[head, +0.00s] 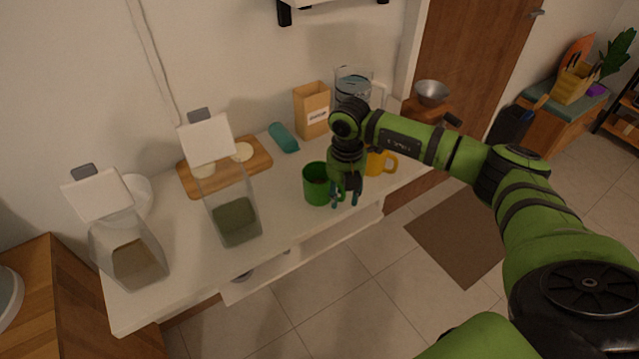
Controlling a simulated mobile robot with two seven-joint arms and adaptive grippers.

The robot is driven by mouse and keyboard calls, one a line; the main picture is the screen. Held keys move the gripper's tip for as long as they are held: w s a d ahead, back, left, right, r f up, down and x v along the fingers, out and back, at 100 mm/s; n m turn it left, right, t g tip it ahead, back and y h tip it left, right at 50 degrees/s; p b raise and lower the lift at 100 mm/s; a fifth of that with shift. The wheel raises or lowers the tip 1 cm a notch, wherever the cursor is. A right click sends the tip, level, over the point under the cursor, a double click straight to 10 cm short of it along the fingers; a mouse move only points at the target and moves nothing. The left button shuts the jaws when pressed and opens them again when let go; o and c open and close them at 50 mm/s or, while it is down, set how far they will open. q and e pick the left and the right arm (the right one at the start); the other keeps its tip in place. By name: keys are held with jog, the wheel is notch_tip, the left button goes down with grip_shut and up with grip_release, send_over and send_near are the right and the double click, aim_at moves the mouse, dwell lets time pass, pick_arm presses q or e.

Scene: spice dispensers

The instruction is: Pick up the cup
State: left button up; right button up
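A green cup (316,186) stands upright on the white table, near its front edge. A yellow cup (376,163) stands behind and to the right, partly hidden by my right arm. My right gripper (345,203) points down just right of the green cup, at its handle side. Its two fingers are apart with a gap between them. I cannot tell whether they touch the cup or straddle its handle. My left gripper is not in view.
Two clear dispensers (236,222) (135,262) stand on the left of the white table (185,290). A wooden board (188,180), teal object (284,138), paper bag (312,112) and clear container (353,84) are behind. Open floor lies in front of the table.

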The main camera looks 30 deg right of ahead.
grip_shut()
jog(key=shift+w+r, duration=0.1)
jog(key=shift+r, duration=0.05)
